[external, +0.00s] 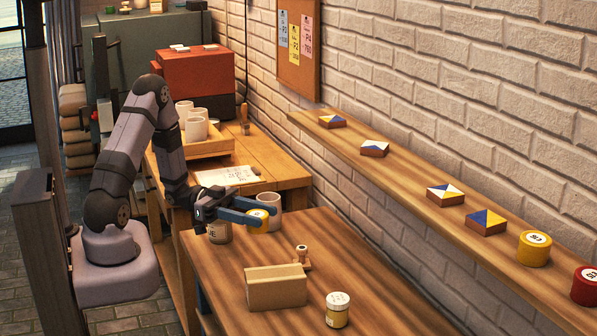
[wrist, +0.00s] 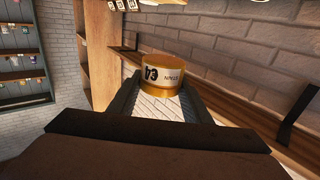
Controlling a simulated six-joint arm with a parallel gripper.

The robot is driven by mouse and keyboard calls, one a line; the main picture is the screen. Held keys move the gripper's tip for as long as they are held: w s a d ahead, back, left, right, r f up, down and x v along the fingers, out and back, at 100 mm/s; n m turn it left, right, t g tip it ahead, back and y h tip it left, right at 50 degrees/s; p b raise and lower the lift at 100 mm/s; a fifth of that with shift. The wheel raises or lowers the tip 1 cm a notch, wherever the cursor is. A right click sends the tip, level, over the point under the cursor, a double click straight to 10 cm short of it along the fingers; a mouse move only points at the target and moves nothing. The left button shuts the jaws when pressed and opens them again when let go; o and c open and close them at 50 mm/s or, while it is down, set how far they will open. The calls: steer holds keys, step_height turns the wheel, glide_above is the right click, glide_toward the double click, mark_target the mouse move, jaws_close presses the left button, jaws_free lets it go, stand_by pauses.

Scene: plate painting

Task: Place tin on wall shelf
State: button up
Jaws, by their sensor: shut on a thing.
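My gripper (external: 262,210) is shut on a yellow tin (external: 257,222) and holds it above the back end of the near wooden table. In the wrist view the tin (wrist: 160,73) sits between the two finger ends, with dark characters on its side. The wall shelf (external: 408,187) is a long wooden board along the brick wall, to the right of my gripper and apart from it. A yellow tin (external: 535,249) and a red tin (external: 586,287) stand at the shelf's near end.
Several painted tiles, such as one blue and yellow (external: 486,222), lie along the shelf with bare gaps between.

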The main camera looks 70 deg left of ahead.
steer(key=w+d+r+m+g+h+p, duration=0.2)
steer(key=w+d+r+m+g+p, duration=0.15)
steer(key=d+r, duration=0.6)
steer(key=w+d+r+n+t+y+p, duration=0.15)
steer(key=w+r+n+t+p, duration=0.25)
steer(key=w+r, duration=1.05)
steer(key=w+a+r+n+t+y, duration=0.2)
steer(key=w+a+n+t+y, duration=0.1)
steer(key=a, duration=0.5)
steer(key=w+a+r+n+t+y, duration=0.1)
steer(key=w+a+n+t+y, duration=0.2)
steer(key=w+a+n+y, duration=0.2)
steer(key=w+a+y, duration=0.2)
steer(key=a+y, duration=0.1)
steer(key=shift+w+a+r+y, duration=0.25)
steer(key=shift+w+r+y, duration=0.05)
steer(key=shift+r+y, duration=0.05)
steer(key=shift+f+p, duration=1.5)
steer(key=shift+f, duration=3.45)
steer(key=shift+f, duration=0.15)
